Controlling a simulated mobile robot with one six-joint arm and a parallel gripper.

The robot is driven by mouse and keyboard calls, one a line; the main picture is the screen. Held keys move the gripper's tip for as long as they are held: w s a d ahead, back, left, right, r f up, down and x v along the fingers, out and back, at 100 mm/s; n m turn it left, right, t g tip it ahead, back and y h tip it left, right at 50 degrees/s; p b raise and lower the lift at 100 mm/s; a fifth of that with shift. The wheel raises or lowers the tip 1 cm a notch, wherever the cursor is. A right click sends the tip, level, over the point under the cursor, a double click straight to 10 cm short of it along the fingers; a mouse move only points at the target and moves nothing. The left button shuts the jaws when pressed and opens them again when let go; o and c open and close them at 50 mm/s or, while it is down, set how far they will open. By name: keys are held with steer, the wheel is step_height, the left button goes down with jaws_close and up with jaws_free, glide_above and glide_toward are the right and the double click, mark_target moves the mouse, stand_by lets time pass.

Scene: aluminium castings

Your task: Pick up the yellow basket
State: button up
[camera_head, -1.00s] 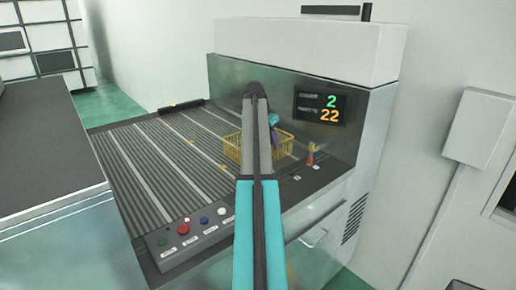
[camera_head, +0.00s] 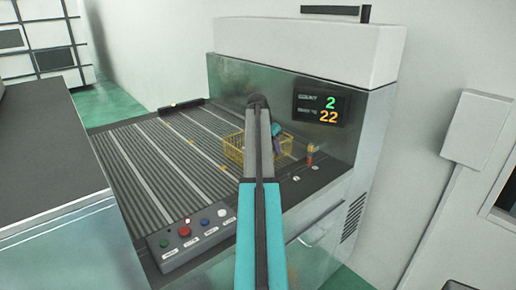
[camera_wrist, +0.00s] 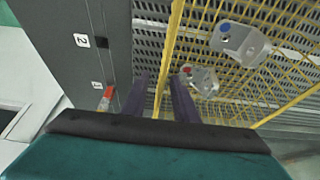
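The yellow basket (camera_head: 234,152) of open wire mesh sits on the ribbed conveyor surface in the head view, partly hidden behind my arm. In the wrist view its mesh (camera_wrist: 203,22) fills the upper right, with a thick yellow rim bar running down toward my fingers. Grey metal castings lie inside, one with a blue mark (camera_wrist: 240,43) and one with a red mark (camera_wrist: 204,80). My gripper (camera_wrist: 160,98) is open, one purple finger on each side of the rim bar, with gaps showing. In the head view my gripper (camera_head: 278,143) is at the basket's right side, partly hidden by my arm.
A button panel (camera_head: 197,238) is at the conveyor's front edge. A small red-and-yellow upright item (camera_head: 310,155) stands right of the basket, near the machine's wall with the count display (camera_head: 321,107). A dark-topped bench (camera_head: 45,150) is at left.

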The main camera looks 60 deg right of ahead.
steer(key=shift+p+x, duration=0.45)
steer(key=shift+x, duration=0.85)
steer(key=shift+c, duration=0.3)
jaws_close()
